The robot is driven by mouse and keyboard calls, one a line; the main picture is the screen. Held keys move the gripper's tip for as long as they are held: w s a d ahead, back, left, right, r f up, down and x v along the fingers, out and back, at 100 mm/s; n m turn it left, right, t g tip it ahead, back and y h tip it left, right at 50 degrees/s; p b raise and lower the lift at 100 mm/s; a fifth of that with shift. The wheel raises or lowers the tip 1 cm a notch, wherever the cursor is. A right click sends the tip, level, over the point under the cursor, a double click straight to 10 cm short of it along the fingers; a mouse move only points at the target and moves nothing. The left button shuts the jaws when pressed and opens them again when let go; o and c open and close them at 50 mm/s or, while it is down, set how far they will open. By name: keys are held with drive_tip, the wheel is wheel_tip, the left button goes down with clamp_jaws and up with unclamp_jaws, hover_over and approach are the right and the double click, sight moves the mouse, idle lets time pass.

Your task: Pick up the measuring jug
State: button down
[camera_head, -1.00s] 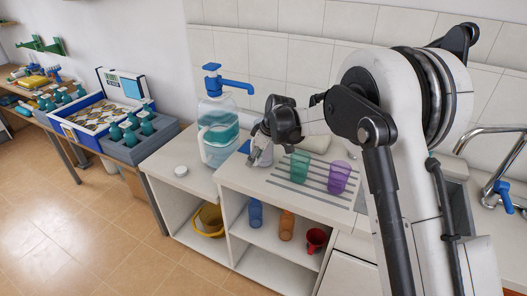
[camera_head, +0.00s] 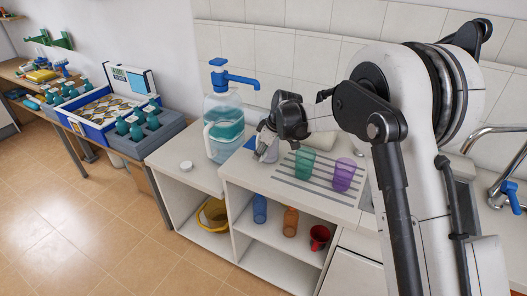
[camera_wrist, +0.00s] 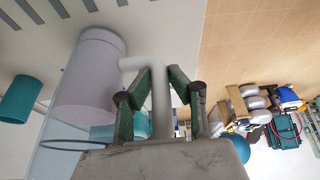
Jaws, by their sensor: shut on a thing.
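The measuring jug (camera_wrist: 88,85) is a pale, translucent grey cylinder with a side handle (camera_wrist: 161,100). In the wrist view the handle lies between the two fingers of my gripper (camera_wrist: 160,95), which is shut on it. In the head view the jug (camera_head: 270,154) is a small clear shape below my gripper (camera_head: 266,140), over the white counter left of the green cup. My gripper partly hides it there, and I cannot tell whether its base touches the counter.
A green cup (camera_head: 304,163) and a purple cup (camera_head: 343,175) stand on the slatted drainer just right of the jug. A large water bottle with a blue pump (camera_head: 224,128) stands close on the left. A white lid (camera_head: 186,165) lies at the counter's left.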

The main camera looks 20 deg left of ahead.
drive_tip(key=shift+r, duration=0.15)
drive_tip(key=shift+r, duration=1.3)
drive_tip(key=s+a+r+b, duration=0.2)
drive_tip(key=s+a+r, duration=0.3)
drive_tip(key=s+r, duration=0.3)
drive_tip(key=shift+s+a, duration=0.15)
drive_tip(key=shift+s, duration=0.95)
drive_tip(key=w+d+r+m+t+h+p, duration=0.1)
drive_tip(key=w+d+m+t+h+p, duration=0.1)
drive_tip(key=w+d+m, duration=0.5)
drive_tip(key=d+m+t+p, duration=0.1)
drive_tip(key=d+m+p, duration=0.1)
drive_tip(key=shift+d+p, duration=0.15)
drive_tip(key=shift+p, duration=0.2)
